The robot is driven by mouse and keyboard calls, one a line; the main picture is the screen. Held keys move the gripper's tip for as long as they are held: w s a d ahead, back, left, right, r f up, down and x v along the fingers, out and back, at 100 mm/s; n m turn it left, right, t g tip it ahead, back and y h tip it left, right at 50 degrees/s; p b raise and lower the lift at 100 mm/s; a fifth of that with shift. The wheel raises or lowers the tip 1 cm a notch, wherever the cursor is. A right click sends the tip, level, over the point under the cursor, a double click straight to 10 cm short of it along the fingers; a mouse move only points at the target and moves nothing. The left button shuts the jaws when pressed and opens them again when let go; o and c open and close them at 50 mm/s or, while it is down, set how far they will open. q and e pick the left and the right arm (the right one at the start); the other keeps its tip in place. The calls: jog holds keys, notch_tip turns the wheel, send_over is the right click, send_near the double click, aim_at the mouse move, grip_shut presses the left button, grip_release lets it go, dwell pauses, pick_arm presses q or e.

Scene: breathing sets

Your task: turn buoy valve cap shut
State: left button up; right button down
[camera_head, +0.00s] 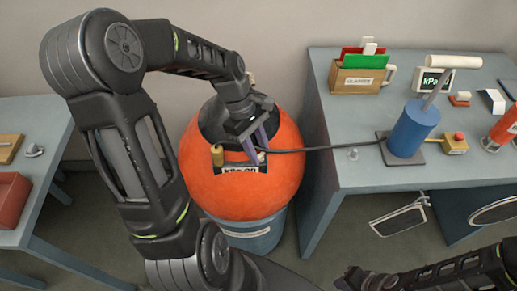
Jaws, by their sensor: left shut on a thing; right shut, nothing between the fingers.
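The orange buoy (262,190) sits upright on a blue-grey round stand (256,232) in the middle of the head view. My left gripper (258,152) reaches down over its top from behind, its purple fingers closed on a small pale piece that looks like the valve cap, mostly hidden between the fingertips. A black hose (318,148) ends right beside these fingertips; I cannot tell whether it is attached there. A small brass cylinder (217,155) stands on the buoy left of the fingers. My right gripper (350,280) is shut and empty at the bottom edge.
The right table holds a blue pump (412,130), a yellow box with a red button (455,144) and a card holder (361,75). A red tray (10,198) lies on the left table.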

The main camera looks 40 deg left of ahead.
pick_arm(q)
grip_shut()
jog(key=shift+m, duration=0.3)
jog(key=m, duration=0.2)
jog(key=m+g+p, duration=0.1)
jog(key=shift+w+r+m+g+y, duration=0.1)
jog(key=shift+w+m+g+y, duration=0.05)
jog(key=shift+m+g+y, duration=0.2)
jog(key=m, duration=0.2)
jog(key=m+g+y, duration=0.1)
jog(key=m, duration=0.2)
jog(key=shift+w+d+m+g, duration=0.1)
jog(key=shift+m+g, duration=0.15)
jog(key=o, duration=0.6)
grip_release()
